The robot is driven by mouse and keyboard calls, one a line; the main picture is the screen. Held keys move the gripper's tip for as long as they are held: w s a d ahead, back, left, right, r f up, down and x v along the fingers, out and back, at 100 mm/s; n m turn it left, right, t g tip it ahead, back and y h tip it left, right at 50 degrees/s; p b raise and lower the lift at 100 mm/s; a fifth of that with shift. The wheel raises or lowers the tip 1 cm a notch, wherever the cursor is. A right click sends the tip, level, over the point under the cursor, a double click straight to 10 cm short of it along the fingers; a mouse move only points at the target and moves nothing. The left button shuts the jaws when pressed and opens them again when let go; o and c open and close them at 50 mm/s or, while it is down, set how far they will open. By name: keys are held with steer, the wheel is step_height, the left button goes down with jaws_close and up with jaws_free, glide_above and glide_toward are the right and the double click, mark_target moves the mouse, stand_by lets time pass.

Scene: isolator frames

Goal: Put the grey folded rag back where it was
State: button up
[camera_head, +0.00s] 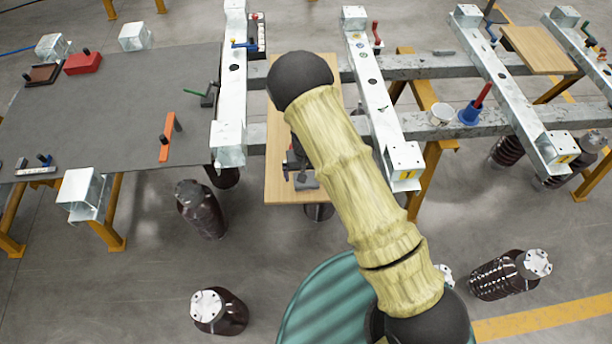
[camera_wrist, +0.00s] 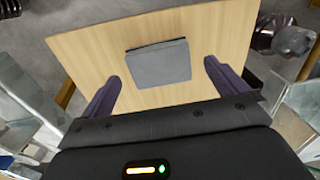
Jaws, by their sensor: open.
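The grey folded rag (camera_wrist: 160,64) lies flat on a light wooden board (camera_wrist: 92,46) in the wrist view. My gripper (camera_wrist: 162,72) is open, its two dark fingers spread to the left and right of the rag's near side. Bare wood shows between each finger and the rag, and nothing is held. I cannot tell the exact height of the fingers above the board. In the head view the wooden board (camera_head: 279,188) shows beside my arm, which covers much of it. I cannot make out the rag there.
Metal beams (camera_head: 231,90) flank the board in the head view. A dark grey table top (camera_head: 110,120) at left carries a red box (camera_head: 83,62) and an orange-handled tool (camera_head: 167,138).

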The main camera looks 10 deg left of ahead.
step_height(320, 180, up, 10)
steer(key=b, duration=0.1)
steer(key=shift+r, duration=0.1)
stand_by(0.7)
steer(key=s+d+r+m+t, duration=0.1)
steer(key=s+d+r, duration=0.6)
steer(key=d, duration=0.4)
steer(key=s+d+r+m+t, duration=0.1)
steer(key=s+d+r+m, duration=0.1)
steer(key=s+d+r, duration=0.4)
steer(key=d+r, duration=0.4)
steer(key=d, duration=0.2)
steer(key=shift+s+d+r+t, duration=0.25)
steer(key=shift+s+r+t, duration=0.05)
steer(key=shift+s, duration=0.1)
